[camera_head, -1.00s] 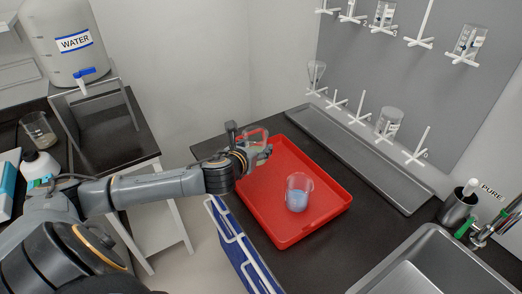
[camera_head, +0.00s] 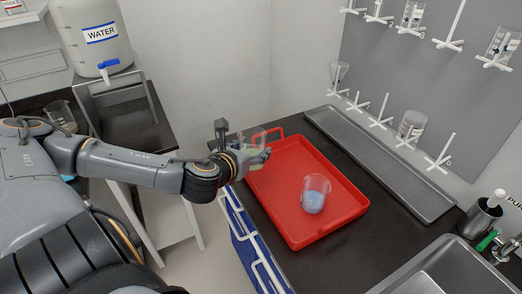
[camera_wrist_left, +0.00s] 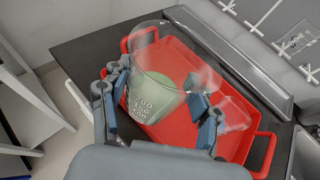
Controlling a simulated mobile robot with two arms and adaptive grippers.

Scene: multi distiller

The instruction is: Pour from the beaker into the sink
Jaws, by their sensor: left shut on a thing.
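My left gripper (camera_head: 256,152) is shut on a clear beaker (camera_wrist_left: 160,90) with pale green liquid and white markings. In the left wrist view the beaker is between the two fingers and looks roughly upright. In the head view the gripper is over the back-left edge of the red tray (camera_head: 290,225), and the held beaker is small and partly hidden there. The sink (camera_head: 437,262) is at the lower right, well away from the gripper and only partly in frame. My right gripper is not in view.
Another beaker (camera_head: 314,196) with bluish liquid stands in the red tray. A grey trough (camera_head: 385,165) runs under the wall pegs. A dark holder (camera_head: 480,215) and a tap (camera_head: 508,245) stand by the sink. A blue rack (camera_head: 250,245) is at the counter's left edge.

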